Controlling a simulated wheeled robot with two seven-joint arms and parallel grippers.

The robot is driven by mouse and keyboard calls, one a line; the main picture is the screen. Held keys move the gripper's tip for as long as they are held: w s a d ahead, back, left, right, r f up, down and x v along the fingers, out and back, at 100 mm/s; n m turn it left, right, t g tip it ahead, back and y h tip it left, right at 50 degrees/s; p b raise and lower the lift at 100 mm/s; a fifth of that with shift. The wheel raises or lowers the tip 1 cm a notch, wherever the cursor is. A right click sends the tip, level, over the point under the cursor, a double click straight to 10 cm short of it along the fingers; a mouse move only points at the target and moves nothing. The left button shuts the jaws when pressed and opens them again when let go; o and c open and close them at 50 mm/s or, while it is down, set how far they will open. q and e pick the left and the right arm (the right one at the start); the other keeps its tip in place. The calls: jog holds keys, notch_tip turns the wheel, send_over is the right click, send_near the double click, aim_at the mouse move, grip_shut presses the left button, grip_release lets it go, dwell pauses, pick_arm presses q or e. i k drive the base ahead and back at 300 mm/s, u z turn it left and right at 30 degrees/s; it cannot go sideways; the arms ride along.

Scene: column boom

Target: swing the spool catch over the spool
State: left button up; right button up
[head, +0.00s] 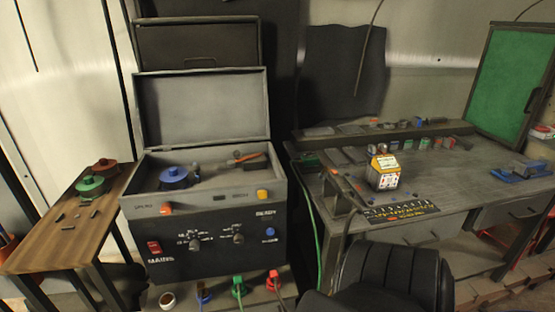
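A grey and black machine labelled MAINS (215,245) stands with its lid (205,110) raised. A blue spool (174,178) sits at the left in its open top tray. A small dark upright part (195,168) stands just right of the spool; it may be the spool catch, but it is too small to tell. An orange and dark lever-like part (246,157) lies at the tray's back right, apart from the spool. Neither of my grippers is in view.
A wooden side table (40,245) at left holds a green spool (90,186), a red-brown spool (104,167) and small dark pieces. Coloured plugs (239,287) stand before the machine. A black chair (390,275) and a cluttered workbench (450,185) are at right.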

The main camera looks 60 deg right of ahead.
aim_at(196, 168)
jog(key=z, duration=1.25)
jog(key=k, duration=1.3)
jog(key=z, duration=0.5)
jog(key=i, duration=0.35)
jog(key=z, duration=0.8)
jog(key=i, duration=0.85)
jog(key=u, duration=0.5)
jog(key=i, duration=0.7)
jog(key=u, duration=0.75)
